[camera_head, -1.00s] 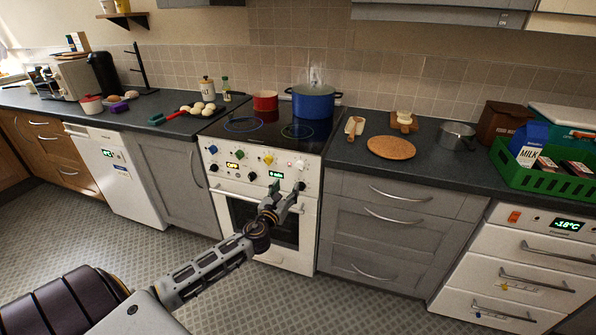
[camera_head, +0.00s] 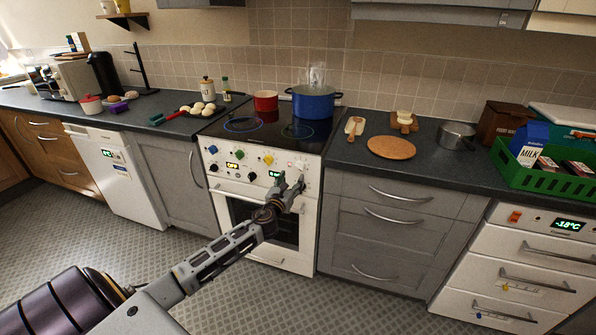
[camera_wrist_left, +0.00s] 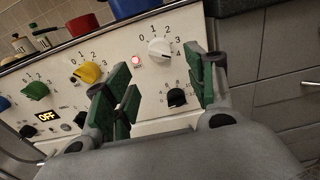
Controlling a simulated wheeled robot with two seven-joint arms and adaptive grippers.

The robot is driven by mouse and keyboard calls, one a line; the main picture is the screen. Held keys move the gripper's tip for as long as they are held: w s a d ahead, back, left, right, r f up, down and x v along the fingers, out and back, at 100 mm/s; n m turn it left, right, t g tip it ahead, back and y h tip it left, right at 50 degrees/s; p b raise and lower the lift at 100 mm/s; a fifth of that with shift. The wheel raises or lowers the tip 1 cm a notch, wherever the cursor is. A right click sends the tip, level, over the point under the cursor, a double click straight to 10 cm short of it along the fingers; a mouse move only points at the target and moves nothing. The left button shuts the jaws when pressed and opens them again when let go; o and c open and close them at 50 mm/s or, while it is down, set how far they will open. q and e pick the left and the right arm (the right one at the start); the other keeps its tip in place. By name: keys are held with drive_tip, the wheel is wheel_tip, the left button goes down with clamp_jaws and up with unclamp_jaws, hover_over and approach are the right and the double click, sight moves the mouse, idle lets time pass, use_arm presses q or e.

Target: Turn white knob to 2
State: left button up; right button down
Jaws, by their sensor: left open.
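The white knob (camera_wrist_left: 159,48) is on the stove's front panel, inside a printed dial from 0 to 4. I cannot tell for certain which number it points at. It also shows small at the right end of the panel in the head view (camera_head: 300,165). My left gripper (camera_head: 290,184) is in front of the panel, just below the white knob. In the left wrist view its open fingers (camera_wrist_left: 161,75) have green pads, and the knob appears between and beyond them. They look apart from it. My right gripper is not in view.
Yellow (camera_wrist_left: 87,72) and green (camera_wrist_left: 36,90) knobs and a black knob (camera_wrist_left: 177,97) are close by on the panel. A red light (camera_wrist_left: 136,60) glows beside the white knob. A blue pot (camera_head: 313,102) and a red pot (camera_head: 265,101) stand on the hob.

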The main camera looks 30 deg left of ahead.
sight(298, 169)
use_arm(q)
drive_tip(key=shift+x, duration=2.15)
drive_tip(key=shift+b+x, duration=0.45)
drive_tip(key=shift+x, duration=1.2)
drive_tip(key=shift+w+a, duration=0.1)
drive_tip(key=shift+w, duration=0.15)
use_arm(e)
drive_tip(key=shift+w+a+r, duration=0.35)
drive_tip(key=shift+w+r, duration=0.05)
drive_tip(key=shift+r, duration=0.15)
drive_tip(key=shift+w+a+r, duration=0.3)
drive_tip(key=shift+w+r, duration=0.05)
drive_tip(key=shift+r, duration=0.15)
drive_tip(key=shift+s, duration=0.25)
